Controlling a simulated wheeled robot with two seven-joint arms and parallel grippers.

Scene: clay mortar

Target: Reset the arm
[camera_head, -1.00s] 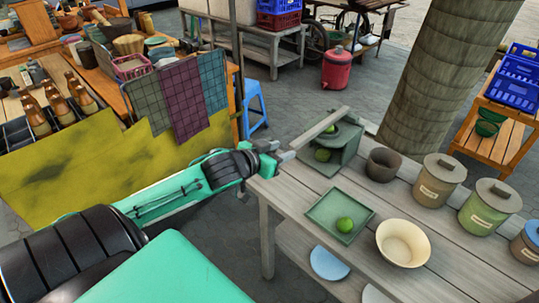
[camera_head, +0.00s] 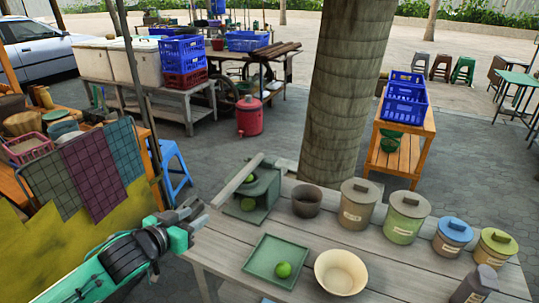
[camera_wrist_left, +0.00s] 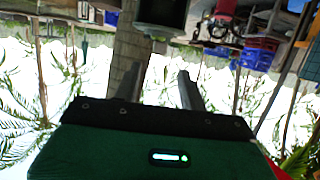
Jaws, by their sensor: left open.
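My left arm comes in from the lower left in the head view. Its gripper (camera_head: 190,215) is at the left edge of the wooden table (camera_head: 225,255), near the green box. In the left wrist view the two fingers (camera_wrist_left: 157,90) stand apart with nothing between them, and that view is upside down. My right gripper is not in view.
On the table are a green tray (camera_head: 262,270) with a lime (camera_head: 283,269), a cream bowl (camera_head: 341,272), a dark cup (camera_head: 307,201), several lidded jars (camera_head: 405,217) and a green box (camera_head: 262,193) with limes. A thick trunk (camera_head: 345,100) rises behind.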

